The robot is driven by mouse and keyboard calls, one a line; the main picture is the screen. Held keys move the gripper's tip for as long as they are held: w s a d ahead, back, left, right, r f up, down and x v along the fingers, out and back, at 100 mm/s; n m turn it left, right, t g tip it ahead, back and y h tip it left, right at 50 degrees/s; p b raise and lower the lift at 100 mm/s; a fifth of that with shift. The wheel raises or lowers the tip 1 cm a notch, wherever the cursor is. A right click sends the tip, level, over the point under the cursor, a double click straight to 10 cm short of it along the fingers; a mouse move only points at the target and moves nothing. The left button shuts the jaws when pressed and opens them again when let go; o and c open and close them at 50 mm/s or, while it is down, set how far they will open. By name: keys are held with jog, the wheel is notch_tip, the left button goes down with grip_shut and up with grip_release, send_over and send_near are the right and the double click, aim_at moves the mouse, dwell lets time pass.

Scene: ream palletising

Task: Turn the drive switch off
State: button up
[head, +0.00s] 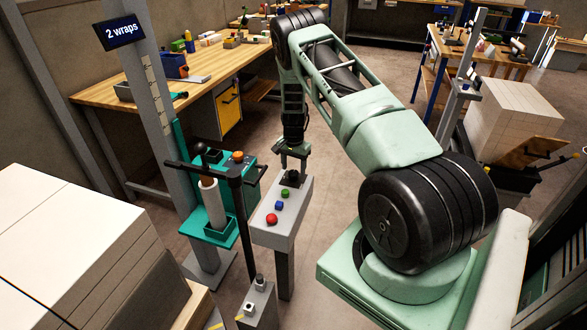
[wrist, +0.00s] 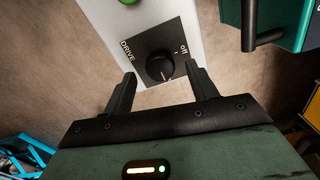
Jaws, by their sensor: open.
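The drive switch is a round black knob (wrist: 158,66) on a dark plate marked "DRIVE" on the left and "off" on the right in the wrist view. A small pale mark shows at the knob's lower edge, away from the "off" word. In the head view the knob (head: 291,178) sits at the far end of the grey control box (head: 272,236). My gripper (wrist: 160,72) is open, with one finger on each side of the knob in the picture. I cannot tell whether the fingers touch it. In the head view my gripper (head: 293,158) is just above the knob.
The box also carries a red button (head: 271,219), a blue button (head: 279,205) and a green button (head: 285,193). A teal wrapping unit (head: 240,180) with a post stands close on the left. Pale stacked reams (head: 70,240) fill the lower left. A workbench (head: 130,85) stands behind.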

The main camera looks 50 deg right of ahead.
jog(key=shift+f, duration=0.9)
jog(key=c, duration=1)
